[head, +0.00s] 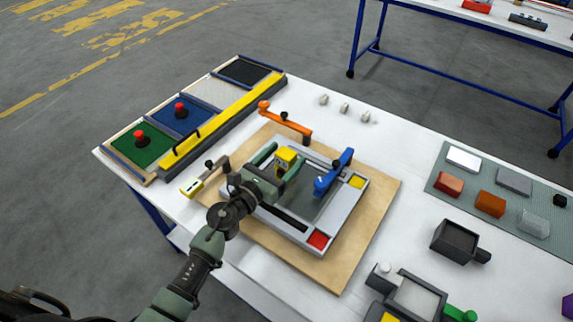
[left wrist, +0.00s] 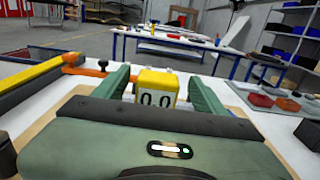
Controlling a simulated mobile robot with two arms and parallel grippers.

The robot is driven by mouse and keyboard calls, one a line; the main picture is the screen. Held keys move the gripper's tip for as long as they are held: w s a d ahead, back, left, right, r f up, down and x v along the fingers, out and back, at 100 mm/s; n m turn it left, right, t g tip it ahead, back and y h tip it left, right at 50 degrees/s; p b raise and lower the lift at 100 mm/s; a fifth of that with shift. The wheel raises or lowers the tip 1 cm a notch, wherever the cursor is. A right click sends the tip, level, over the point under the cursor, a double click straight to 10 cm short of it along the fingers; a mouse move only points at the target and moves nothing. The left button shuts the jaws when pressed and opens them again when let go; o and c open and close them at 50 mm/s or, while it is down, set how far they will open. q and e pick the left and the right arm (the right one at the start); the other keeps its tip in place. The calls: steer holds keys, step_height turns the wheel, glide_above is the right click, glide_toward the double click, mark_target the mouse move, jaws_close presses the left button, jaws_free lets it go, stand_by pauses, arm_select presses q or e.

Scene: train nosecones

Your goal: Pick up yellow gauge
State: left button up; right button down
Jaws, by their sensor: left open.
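The yellow gauge (head: 286,155) is a small yellow block over the grey fixture plate (head: 268,228) on the wooden board. In the left wrist view the gauge (left wrist: 157,88) shows a white face reading "0.0". My left gripper (head: 279,161) is open, with a green finger on each side of the gauge. In the left wrist view the fingers (left wrist: 157,90) stand apart from it with visible gaps. The lower part of the gauge is hidden behind the gripper body. My right gripper is not in view.
An orange clamp (head: 288,121), a blue clamp (head: 333,173) and a pale yellow-ended clamp (head: 205,178) stand around the fixture. A long yellow bar (head: 222,124) borders coloured trays at left. A dark box (head: 455,240) and several coloured blocks lie at right.

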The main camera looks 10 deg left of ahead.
arm_select(q)
steer(key=x, duration=0.4)
steer(key=shift+a+f, duration=0.1)
steer(key=shift+f, duration=0.2)
steer(key=shift+w, duration=0.15)
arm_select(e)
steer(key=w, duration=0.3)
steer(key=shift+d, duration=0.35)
arm_select(q)
steer(key=c, duration=1.3)
jaws_close()
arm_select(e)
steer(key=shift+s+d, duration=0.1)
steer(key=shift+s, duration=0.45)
arm_select(q)
steer(key=shift+r, duration=0.15)
